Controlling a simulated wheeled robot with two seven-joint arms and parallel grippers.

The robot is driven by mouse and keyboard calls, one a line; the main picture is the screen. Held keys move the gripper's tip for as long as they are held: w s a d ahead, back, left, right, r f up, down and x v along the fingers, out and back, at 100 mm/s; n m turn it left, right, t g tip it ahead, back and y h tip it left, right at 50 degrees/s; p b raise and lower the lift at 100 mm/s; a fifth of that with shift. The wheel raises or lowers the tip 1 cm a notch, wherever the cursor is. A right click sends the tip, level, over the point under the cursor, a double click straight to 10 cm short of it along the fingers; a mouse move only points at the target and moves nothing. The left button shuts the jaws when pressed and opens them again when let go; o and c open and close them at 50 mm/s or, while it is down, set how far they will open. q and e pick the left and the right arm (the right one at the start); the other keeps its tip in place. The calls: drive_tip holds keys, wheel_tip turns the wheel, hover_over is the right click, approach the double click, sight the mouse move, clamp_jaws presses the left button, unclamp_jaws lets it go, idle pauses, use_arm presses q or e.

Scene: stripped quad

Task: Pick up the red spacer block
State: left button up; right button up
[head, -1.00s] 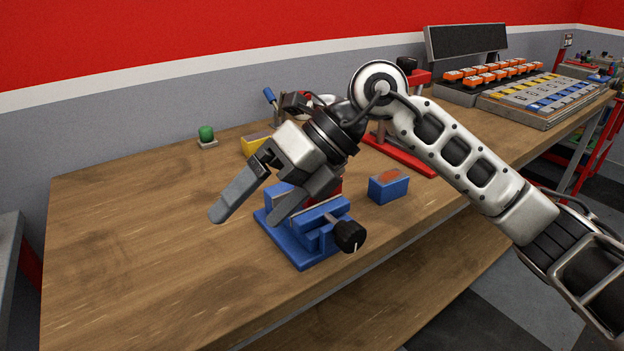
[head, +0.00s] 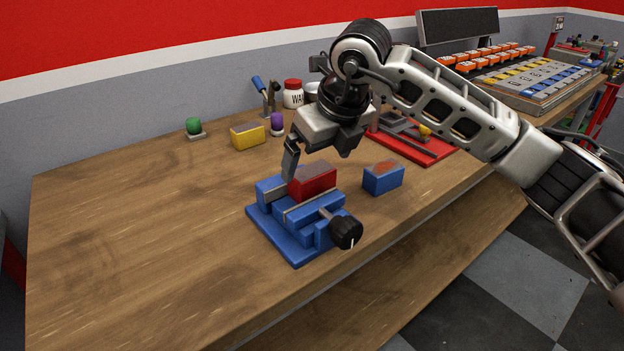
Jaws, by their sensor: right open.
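The red spacer block (head: 314,184) sits in the blue vise (head: 283,238), between its jaws, with its top standing above them. The vise is on the wooden bench and has a black knob at its front right. My right gripper (head: 318,164) is open, pointing down just above the block. One finger is at the block's left end, the other above its right side. I cannot tell whether either finger touches the block. My left gripper is out of view.
A blue box (head: 383,180) stands right of the vise. Behind are a yellow box (head: 248,137), a green knob (head: 194,127), a purple object (head: 277,122) and a red stand (head: 425,150). The bench top (head: 140,220) is clear on the left.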

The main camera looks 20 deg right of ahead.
sight(312, 170)
drive_tip(key=x, duration=0.3)
drive_tip(key=p+x, duration=0.1)
drive_tip(key=x, duration=0.1)
drive_tip(key=shift+w+f, duration=0.2)
drive_tip(key=shift+w, duration=0.15)
drive_tip(key=shift+r, duration=0.15)
drive_tip(key=c, duration=1.4)
